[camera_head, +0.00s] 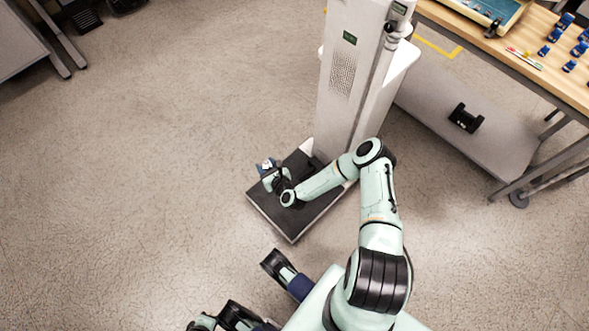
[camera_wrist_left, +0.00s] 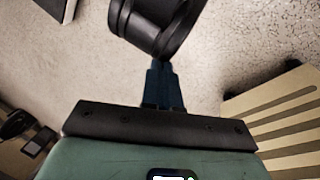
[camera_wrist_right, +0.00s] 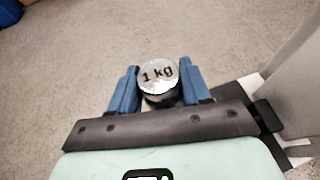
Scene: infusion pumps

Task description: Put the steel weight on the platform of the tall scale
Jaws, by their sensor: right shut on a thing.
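The steel weight (camera_wrist_right: 158,76) is a shiny cylinder with "1 kg" on its top. My right gripper (camera_wrist_right: 158,88) is shut on it, with one blue finger on each side. In the head view my right gripper (camera_head: 266,166) is over the far-left edge of the dark platform (camera_head: 298,218) of the tall scale (camera_head: 343,75). I cannot tell whether the weight touches the platform. In the left wrist view my left gripper (camera_wrist_left: 163,85) has its blue fingers together, with nothing seen between them.
A wooden workbench (camera_head: 545,55) with blue parts and a tray stands at the upper right. Its lower shelf (camera_head: 440,105) holds a black object (camera_head: 466,118). The floor left of the scale is clear. The scale's tall column rises behind the platform.

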